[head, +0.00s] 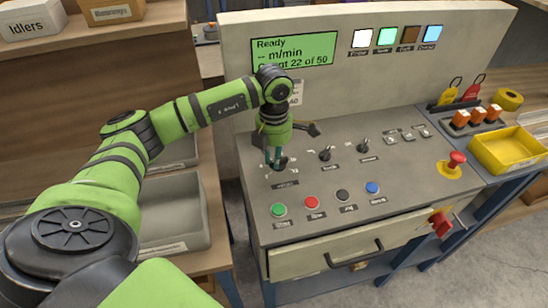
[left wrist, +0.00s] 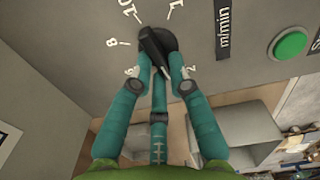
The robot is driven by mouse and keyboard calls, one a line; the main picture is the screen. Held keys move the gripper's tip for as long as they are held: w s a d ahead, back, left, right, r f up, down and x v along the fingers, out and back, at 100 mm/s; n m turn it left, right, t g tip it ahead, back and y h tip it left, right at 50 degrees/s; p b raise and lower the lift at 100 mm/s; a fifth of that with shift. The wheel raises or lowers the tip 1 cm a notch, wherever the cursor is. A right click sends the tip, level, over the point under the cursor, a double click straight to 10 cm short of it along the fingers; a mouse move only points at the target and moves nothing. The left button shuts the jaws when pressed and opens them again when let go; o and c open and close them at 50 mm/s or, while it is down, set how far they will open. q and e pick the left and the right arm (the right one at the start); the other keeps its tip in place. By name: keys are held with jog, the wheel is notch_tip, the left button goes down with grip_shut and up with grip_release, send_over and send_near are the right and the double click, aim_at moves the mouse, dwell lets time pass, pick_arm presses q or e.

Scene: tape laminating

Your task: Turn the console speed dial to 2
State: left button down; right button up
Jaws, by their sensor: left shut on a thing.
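The speed dial (left wrist: 153,42) is a black knob with a raised bar, ringed by printed marks, on the grey console (head: 345,190). An 8 and a 10 show at its upper left in the left wrist view; nearer marks are partly covered. My left gripper (left wrist: 161,75) is shut on the knob, with fingers on both sides of it. In the head view, the left gripper (head: 275,163) points down at the console's left part and hides most of the dial. Which mark the knob points to is not clear. The green display (head: 295,50) reads "Ready" and "-- m/min". My right gripper is out of view.
A green button (head: 278,210), red button (head: 311,202), black button (head: 343,195) and blue button (head: 372,187) line the console's front. Two black switches (head: 325,153) (head: 363,146) sit right of the dial. A red emergency stop (head: 457,158) and yellow bin (head: 505,150) are further right.

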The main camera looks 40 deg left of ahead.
pick_arm(q)
jog(key=n, duration=0.2)
jog(key=n+b, duration=0.1)
jog(key=n, duration=0.2)
jog(key=shift+s+d, duration=0.15)
dwell(0.3)
jog(key=c, duration=1.2)
grip_release()
jog(key=shift+r, duration=0.1)
notch_tip(320, 180, up, 12)
jog(key=shift+f, duration=0.1)
